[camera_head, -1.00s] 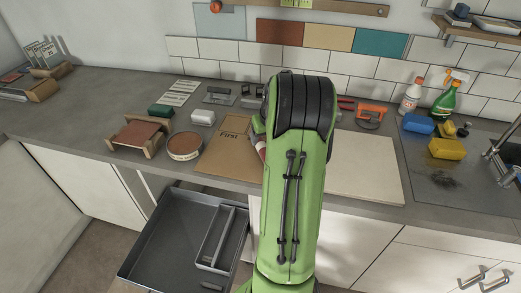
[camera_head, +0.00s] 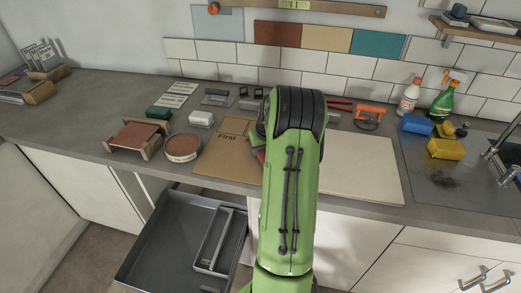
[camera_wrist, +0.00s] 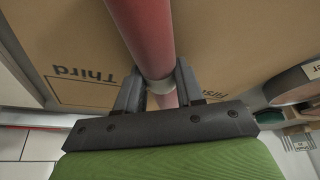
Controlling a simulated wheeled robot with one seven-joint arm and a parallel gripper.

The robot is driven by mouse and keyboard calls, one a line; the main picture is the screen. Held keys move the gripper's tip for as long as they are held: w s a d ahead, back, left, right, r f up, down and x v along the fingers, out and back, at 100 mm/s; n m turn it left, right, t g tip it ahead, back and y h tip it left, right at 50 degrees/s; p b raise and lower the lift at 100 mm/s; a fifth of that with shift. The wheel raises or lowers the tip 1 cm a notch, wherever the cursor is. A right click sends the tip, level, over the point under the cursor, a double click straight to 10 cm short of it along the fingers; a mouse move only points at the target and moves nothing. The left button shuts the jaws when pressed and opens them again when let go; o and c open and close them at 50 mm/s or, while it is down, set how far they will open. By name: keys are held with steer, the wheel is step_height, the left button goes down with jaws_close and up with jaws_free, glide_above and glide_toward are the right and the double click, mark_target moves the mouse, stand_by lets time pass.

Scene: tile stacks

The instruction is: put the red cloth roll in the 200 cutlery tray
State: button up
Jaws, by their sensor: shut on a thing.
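The red cloth roll (camera_wrist: 147,32), with a white band around it, is between my gripper's fingers (camera_wrist: 158,84) in the wrist view. My gripper is shut on it, above a brown board with printed words. In the head view my green arm hides the gripper and most of the roll. A grey cutlery tray (camera_head: 228,241) with a divided narrow part lies in the open dark drawer (camera_head: 160,250), below the counter and left of my arm. I cannot read a 200 on it.
The brown board (camera_head: 207,169) marked "First" lies on the counter left of my arm. A round brown tin (camera_head: 182,148) and a wooden rack (camera_head: 136,138) stand further left. A pale board (camera_head: 362,170) is to the right. The counter edge lies above the drawer.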

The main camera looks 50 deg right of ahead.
jaws_close()
step_height(320, 180, up, 10)
steer(key=p, duration=0.1)
steer(key=shift+p, duration=0.4)
